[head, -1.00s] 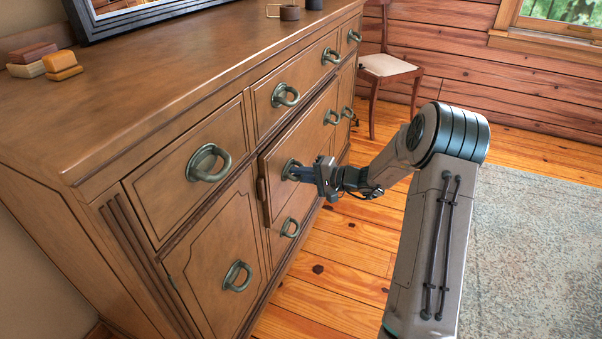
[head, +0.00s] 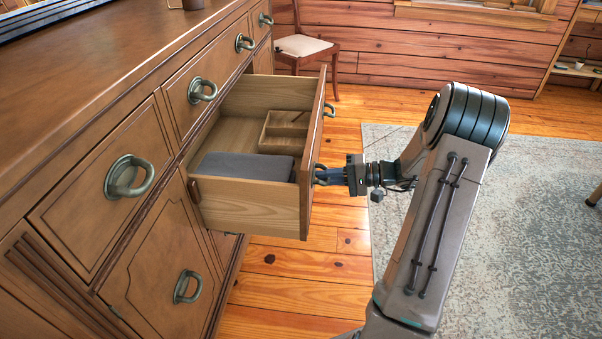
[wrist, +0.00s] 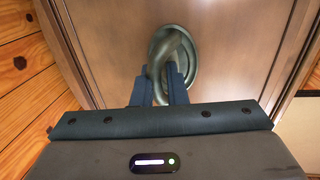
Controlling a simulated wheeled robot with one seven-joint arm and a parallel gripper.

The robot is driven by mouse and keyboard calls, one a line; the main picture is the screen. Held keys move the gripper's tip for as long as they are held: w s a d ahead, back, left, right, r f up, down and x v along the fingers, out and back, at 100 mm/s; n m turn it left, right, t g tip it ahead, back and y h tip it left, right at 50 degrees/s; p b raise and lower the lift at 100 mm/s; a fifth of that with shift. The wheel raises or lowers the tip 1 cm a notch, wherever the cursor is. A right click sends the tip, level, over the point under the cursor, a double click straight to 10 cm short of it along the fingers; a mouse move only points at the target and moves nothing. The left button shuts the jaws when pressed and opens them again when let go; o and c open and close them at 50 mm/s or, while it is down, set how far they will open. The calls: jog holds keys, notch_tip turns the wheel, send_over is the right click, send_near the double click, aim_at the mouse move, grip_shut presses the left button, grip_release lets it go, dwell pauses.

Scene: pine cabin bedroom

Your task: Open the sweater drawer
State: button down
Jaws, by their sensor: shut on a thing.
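The drawer (head: 250,205) is pulled well out of the wooden dresser (head: 60,120), in the row below the top drawers. A folded grey cloth item (head: 247,167) lies in its near part, and a small wooden divider box (head: 286,130) sits farther back. My gripper (head: 325,175) is at the drawer's front, shut on its near ring handle (head: 319,168). In the wrist view the dark green handle (wrist: 170,55) hangs from a round plate on the drawer front (wrist: 225,40), with my fingers (wrist: 160,88) closed around its lower part.
Other drawers and doors with ring handles (head: 128,177) are shut. A chair (head: 303,45) stands past the dresser's far end. A rug (head: 510,210) covers the floor at right, and bare planks (head: 290,290) lie below the drawer.

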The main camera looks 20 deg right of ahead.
jog(key=f+v, duration=0.1)
jog(key=v, duration=0.5)
jog(key=shift+s+d+f, duration=0.15)
jog(key=shift+d+f, duration=0.05)
jog(key=shift+d, duration=0.1)
jog(key=c, duration=1.6)
grip_release()
jog(key=shift+o, duration=0.2)
jog(key=p+v, duration=0.4)
jog(key=v, duration=0.9)
jog(key=shift+d, duration=0.35)
jog(key=shift+s+r, duration=0.1)
jog(key=shift+r, duration=0.1)
